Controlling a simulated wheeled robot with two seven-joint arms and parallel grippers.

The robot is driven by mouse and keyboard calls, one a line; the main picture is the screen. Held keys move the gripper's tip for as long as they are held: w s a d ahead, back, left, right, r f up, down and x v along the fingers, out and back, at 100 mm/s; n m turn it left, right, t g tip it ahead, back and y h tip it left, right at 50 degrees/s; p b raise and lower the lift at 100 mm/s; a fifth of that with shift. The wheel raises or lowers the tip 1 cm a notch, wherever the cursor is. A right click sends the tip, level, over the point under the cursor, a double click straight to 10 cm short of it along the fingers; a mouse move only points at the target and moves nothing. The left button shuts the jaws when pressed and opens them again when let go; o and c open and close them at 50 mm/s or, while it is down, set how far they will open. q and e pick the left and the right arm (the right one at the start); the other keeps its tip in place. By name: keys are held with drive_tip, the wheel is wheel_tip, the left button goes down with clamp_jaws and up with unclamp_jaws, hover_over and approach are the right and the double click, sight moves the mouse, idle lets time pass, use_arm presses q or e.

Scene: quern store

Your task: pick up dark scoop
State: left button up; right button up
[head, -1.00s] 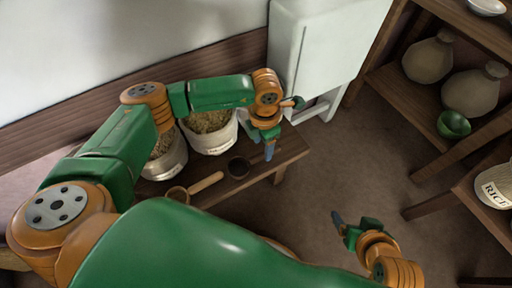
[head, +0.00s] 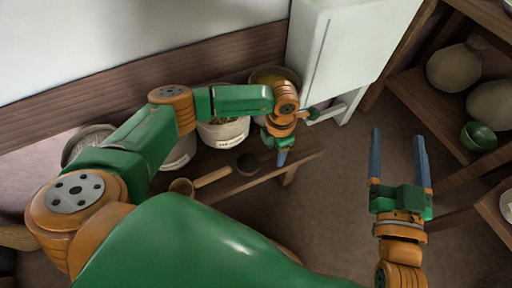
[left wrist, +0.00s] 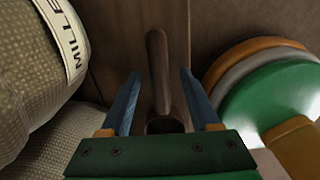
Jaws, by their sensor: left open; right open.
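The dark scoop (head: 247,164) lies on the wooden bench (head: 268,172); its dark bowl shows in the head view. In the left wrist view its brown handle (left wrist: 157,70) runs away from me, and the bowl sits between my finger bases in the picture. My left gripper (head: 281,160) is open above the bench, just right of the bowl in the head view. In the left wrist view its fingers (left wrist: 159,73) stand either side of the scoop, apart from it; the height gap cannot be told. My right gripper (head: 399,133) is open and empty over the floor.
A paler scoop (head: 211,177) lies left of the dark one. Open sacks (head: 222,133) stand along the bench's back; one labelled sack (left wrist: 35,50) is close left of my left gripper. A white cabinet (head: 335,45) stands behind. Shelves at right hold jars (head: 455,66) and a green bowl (head: 478,136).

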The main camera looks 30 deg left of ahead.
use_arm(q)
clamp_jaws()
idle(0.3)
